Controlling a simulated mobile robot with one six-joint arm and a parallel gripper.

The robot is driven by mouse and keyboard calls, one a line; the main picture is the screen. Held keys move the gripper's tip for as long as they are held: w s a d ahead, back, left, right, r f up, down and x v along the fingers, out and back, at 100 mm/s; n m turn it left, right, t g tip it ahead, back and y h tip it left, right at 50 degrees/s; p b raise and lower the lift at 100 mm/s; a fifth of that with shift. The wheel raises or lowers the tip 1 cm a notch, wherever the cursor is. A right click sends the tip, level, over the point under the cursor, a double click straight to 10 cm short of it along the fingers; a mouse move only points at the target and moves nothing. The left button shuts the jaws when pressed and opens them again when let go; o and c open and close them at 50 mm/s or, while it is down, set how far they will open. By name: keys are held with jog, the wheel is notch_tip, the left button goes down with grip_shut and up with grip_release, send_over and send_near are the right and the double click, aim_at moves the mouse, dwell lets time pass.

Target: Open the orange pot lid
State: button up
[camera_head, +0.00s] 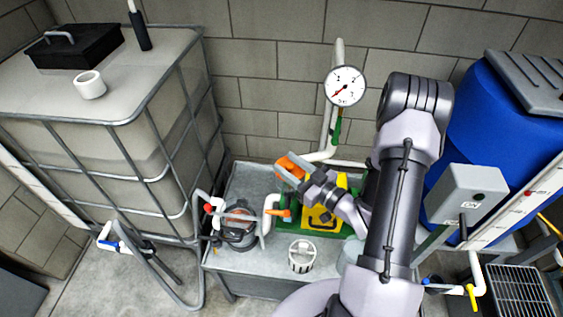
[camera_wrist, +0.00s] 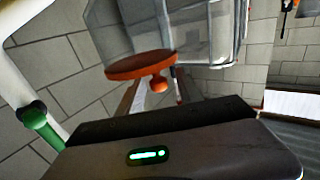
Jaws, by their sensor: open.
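The orange lid (camera_wrist: 140,66) is a round disc with a small round knob (camera_wrist: 158,84) in the wrist view. The knob is between or just beyond the two fingers of my gripper (camera_wrist: 155,93); I cannot tell whether they touch it. My gripper is open. In the head view, orange shows at the fingertips of my gripper (camera_head: 293,166), partly covered by a finger. A dark, round pot (camera_head: 238,234) with clear and orange parts at its top stands on the grey bench, left of and nearer than my gripper.
The grey bench (camera_head: 225,262) carries a white slotted cap (camera_head: 302,256), pipes with an orange handle (camera_head: 280,212), and a green and yellow unit (camera_head: 322,216). A pressure gauge (camera_head: 345,86) rises behind. A caged tank (camera_head: 85,140) stands left, a blue barrel (camera_head: 500,120) right.

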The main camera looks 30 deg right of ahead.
jog(key=shift+x, duration=1.45)
grip_shut()
dwell(0.3)
